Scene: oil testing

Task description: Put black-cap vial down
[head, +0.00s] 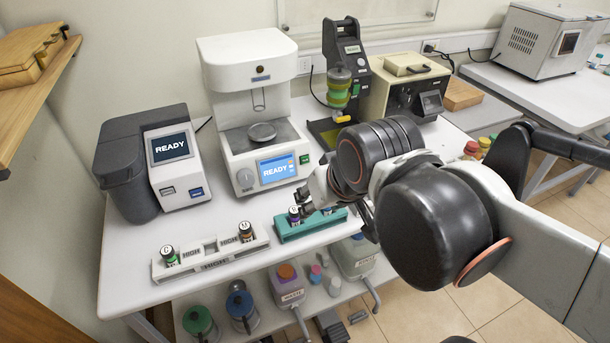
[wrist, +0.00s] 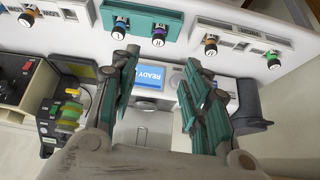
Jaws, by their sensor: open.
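A teal rack (head: 312,228) stands near the table's front edge; it also shows at the top of the wrist view (wrist: 140,12). A black-cap vial with a purple band (wrist: 158,36) stands upright in it; it also shows in the head view (head: 294,215). A black-cap vial with a blue band (wrist: 120,28) stands beside it. My gripper (wrist: 157,64) is open with nothing between its teal-padded fingers. The purple-banded vial is just beyond the gap between the fingertips. In the head view my gripper (head: 308,202) is partly hidden by my arm, close to the teal rack.
A white rack (head: 212,258) left of the teal one holds a green-banded vial (head: 169,255) and an orange-banded vial (head: 245,232). Another white rack with a vial (wrist: 27,17) shows in the wrist view. Testers with READY screens (head: 172,148) (head: 276,169) stand behind.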

